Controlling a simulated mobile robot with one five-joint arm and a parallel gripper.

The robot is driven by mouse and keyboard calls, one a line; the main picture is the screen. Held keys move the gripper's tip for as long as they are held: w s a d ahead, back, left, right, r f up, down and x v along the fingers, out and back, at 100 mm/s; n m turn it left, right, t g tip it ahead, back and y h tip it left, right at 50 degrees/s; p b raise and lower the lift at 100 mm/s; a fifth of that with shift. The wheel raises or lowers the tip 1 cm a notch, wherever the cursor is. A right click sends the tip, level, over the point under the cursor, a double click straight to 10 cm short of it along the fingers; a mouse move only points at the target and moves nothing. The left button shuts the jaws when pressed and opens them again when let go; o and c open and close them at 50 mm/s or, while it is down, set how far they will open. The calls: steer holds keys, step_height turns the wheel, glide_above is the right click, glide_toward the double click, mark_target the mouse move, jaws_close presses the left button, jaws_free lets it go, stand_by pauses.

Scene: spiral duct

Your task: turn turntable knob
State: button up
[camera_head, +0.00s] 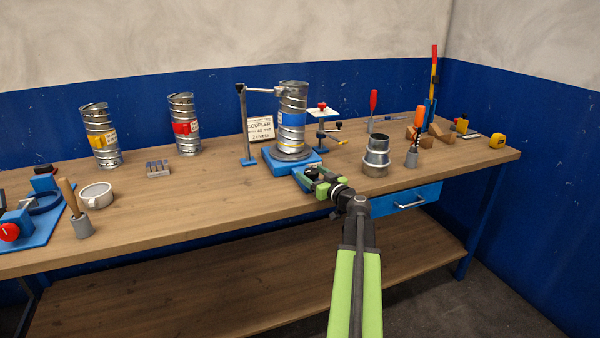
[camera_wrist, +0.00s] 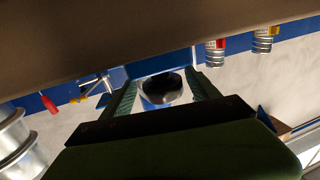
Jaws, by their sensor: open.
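The turntable (camera_head: 308,159) is a blue base with a dark round plate. A spiral duct piece (camera_head: 292,112) with a blue label stands upright on it. My gripper (camera_head: 308,174) is at the front of the turntable, its green fingers apart. In the wrist view, a dark rounded knob (camera_wrist: 162,88) shows between the two open fingers, with blue behind it. I cannot tell whether either finger touches it. In the head view the knob is mostly hidden by my gripper.
A metal reducer (camera_head: 376,157) stands close to the right of my gripper. A post (camera_head: 245,125) with an arm reaches to the duct from the left. A small stand (camera_head: 322,120) is behind right. Two labelled ducts (camera_head: 101,135) (camera_head: 185,125) stand at the back left.

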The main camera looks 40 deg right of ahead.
steer(key=shift+w, duration=0.15)
steer(key=c, duration=0.4)
steer(key=shift+a, duration=0.1)
steer(key=c, duration=0.9)
steer(key=shift+c, duration=0.4)
steer(key=shift+y, duration=0.3)
steer(key=shift+d+n+y, duration=0.2)
steer(key=shift+n+y, duration=1.4)
steer(key=shift+y, duration=0.6)
steer(key=shift+a+n+y, duration=0.2)
steer(key=shift+n+y, duration=1.1)
steer(key=shift+y, duration=0.7)
steer(key=shift+a+g+y, duration=0.1)
steer(key=shift+g+y, duration=0.2)
steer(key=o, duration=1.4)
